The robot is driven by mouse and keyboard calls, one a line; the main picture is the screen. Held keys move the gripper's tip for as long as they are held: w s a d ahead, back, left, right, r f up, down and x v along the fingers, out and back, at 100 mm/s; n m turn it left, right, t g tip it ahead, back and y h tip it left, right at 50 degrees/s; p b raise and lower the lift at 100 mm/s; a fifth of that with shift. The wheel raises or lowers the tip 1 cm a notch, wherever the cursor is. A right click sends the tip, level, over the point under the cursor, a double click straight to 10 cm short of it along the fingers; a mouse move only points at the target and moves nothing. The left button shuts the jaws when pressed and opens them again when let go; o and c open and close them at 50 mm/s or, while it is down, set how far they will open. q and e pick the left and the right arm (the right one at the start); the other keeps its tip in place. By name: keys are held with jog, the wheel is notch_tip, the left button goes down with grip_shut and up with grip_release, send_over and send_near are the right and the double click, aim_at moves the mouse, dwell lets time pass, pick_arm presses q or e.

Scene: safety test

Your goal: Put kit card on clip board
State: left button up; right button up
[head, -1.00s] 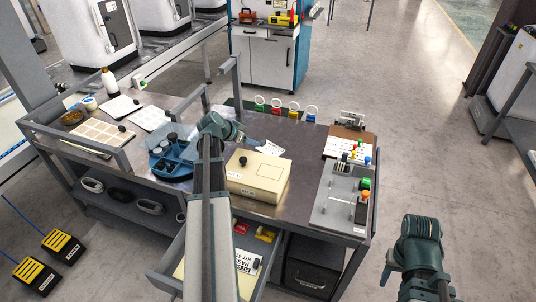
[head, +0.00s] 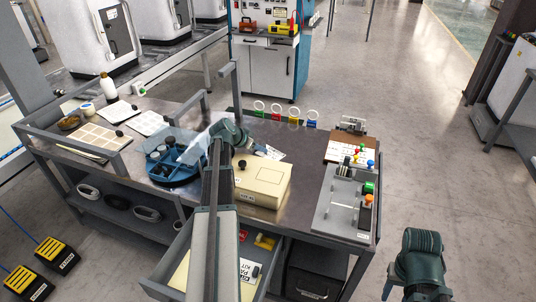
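A white card printed with KIT lettering (head: 247,269) lies in the open drawer (head: 165,288) under the table front; my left arm covers part of it. The brown clip board (head: 337,158) lies at the table's right rear, with a metal clip at its far edge and a white sheet with coloured knobs on it. My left arm reaches over the drawer and table.
A cream box (head: 262,184) with a black knob stands mid-table. A blue round tray (head: 178,178) holds dark cups to its left. A grey panel (head: 335,217) with coloured knobs lies at the right. Several coloured rings line the back edge.

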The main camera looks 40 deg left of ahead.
pick_arm(q)
grip_shut()
jog(key=shift+r, duration=0.2)
notch_tip(320, 180, up, 10)
jog(key=p, duration=1)
